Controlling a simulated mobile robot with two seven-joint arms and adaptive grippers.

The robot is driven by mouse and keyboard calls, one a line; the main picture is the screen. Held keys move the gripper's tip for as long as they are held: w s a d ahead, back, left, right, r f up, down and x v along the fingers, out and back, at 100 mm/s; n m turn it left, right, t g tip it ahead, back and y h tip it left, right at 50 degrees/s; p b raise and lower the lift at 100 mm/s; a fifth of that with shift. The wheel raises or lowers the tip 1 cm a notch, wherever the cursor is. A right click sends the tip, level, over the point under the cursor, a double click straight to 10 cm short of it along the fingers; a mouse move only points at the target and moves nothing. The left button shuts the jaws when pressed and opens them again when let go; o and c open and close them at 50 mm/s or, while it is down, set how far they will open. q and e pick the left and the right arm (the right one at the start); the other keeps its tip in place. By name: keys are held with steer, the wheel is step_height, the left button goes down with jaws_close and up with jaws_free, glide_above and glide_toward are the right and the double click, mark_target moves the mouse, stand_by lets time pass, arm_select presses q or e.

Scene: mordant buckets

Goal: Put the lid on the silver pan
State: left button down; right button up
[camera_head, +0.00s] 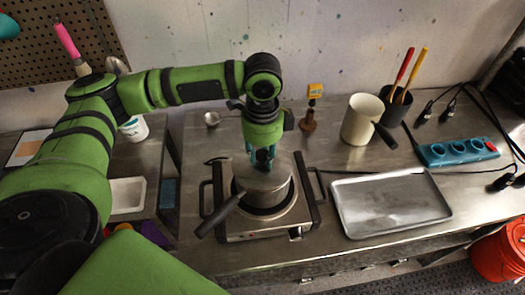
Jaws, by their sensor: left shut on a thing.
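The silver pan (278,194) stands on a hot plate, with its dark handle (221,213) pointing to the lower left. My left gripper (262,163) points down over the pan and is shut on the lid (264,180), which is grey metal. The lid is above the pan's opening, roughly in line with it. I cannot tell whether it touches the rim all round. The lid's knob is hidden between the fingers. My right gripper is not in view.
The hot plate (252,233) has raised side bars. A metal tray (390,202) lies to the right. A cream pot (362,119) with a dark handle, a dark cup (393,107) of tools and a blue power strip (458,152) stand behind it. A red bucket (502,252) is at the lower right.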

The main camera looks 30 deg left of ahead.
arm_select(q)
steer(key=shift+f, duration=0.55)
stand_by(0.4)
steer(key=c, duration=0.8)
jaws_free()
steer(key=shift+c, duration=0.2)
step_height(320, 180, up, 12)
